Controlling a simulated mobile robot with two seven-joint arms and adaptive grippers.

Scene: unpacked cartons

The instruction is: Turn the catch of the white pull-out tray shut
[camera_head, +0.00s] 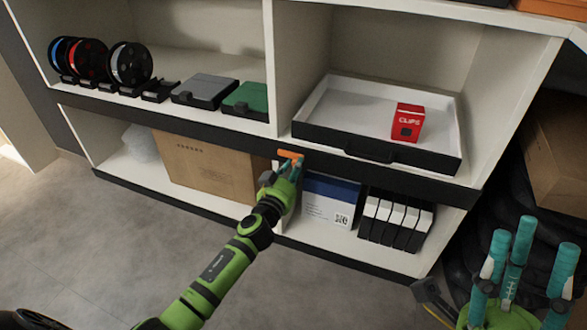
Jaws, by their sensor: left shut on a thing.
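The white pull-out tray (340,105) with a dark front sits on the shelf at right, and a red clips box (408,122) stands in it. An orange catch (290,154) shows on the dark shelf edge, left of the tray's front. My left gripper (288,163) is at the catch and shut on it. Its fingers partly cover the catch. My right gripper (521,262) is at the lower right, with its teal fingers pointing up and spread apart. It is open and empty, away from the tray.
Spools (130,64), a grey case (203,91) and a green case (247,100) stand on the left shelf. Below are a brown carton (205,165), a blue-and-white box (328,202) and several binders (394,220). The floor (90,240) at left is clear.

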